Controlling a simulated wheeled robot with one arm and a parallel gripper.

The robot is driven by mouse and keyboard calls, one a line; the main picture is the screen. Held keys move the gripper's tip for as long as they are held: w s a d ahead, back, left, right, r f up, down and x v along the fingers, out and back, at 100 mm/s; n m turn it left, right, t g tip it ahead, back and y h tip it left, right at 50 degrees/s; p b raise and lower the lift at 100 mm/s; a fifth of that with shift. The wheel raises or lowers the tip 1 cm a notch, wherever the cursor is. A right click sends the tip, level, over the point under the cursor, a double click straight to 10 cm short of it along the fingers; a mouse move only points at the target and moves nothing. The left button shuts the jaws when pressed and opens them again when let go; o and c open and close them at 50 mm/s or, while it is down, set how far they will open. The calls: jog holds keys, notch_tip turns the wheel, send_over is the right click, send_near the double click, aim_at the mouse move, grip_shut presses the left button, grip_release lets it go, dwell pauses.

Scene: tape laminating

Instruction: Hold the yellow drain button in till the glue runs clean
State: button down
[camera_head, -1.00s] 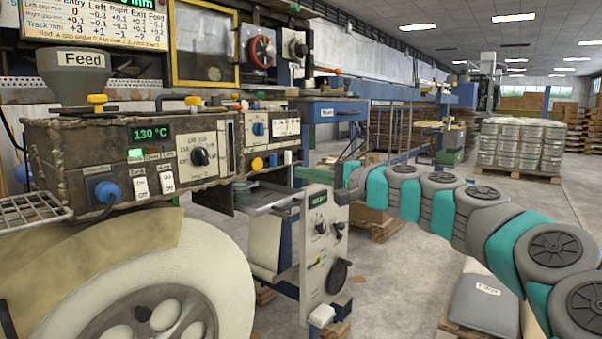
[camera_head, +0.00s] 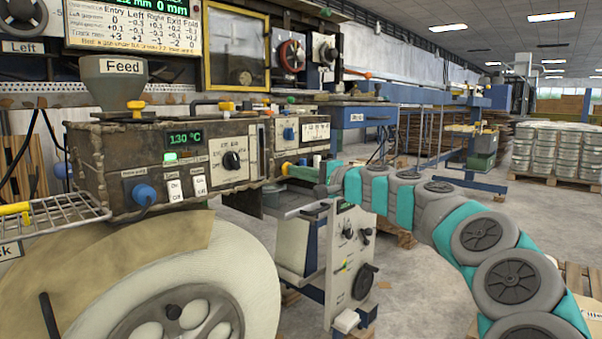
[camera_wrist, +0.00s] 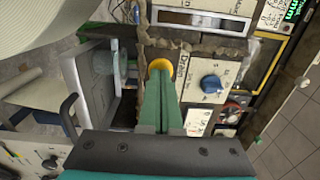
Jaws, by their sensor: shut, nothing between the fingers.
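The round yellow drain button (camera_wrist: 158,65) shows in the wrist view on the brown-crusted front of the glue unit, beside lettering that starts with "D". My gripper (camera_wrist: 160,76) has its green fingers together, with the tips over the lower part of the button. They look to be against it, but I cannot tell how far in it is. In the head view, my gripper (camera_head: 291,169) points left at the unit's right end, and only a sliver of yellow shows at its tips. I cannot make out any glue stream in either view.
The glue unit (camera_head: 105,170) reads 130 °C and carries a blue knob (camera_head: 144,194), switches and a black dial. A large white roll (camera_head: 235,285) stands below it. A grey tray (camera_head: 290,205) and a pale control panel (camera_head: 345,262) are under my gripper.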

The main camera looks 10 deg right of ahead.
jog(key=shift+x, duration=0.85)
jog(key=b+v, duration=0.1)
jog(key=v, duration=1.3)
jog(key=shift+r, duration=0.1)
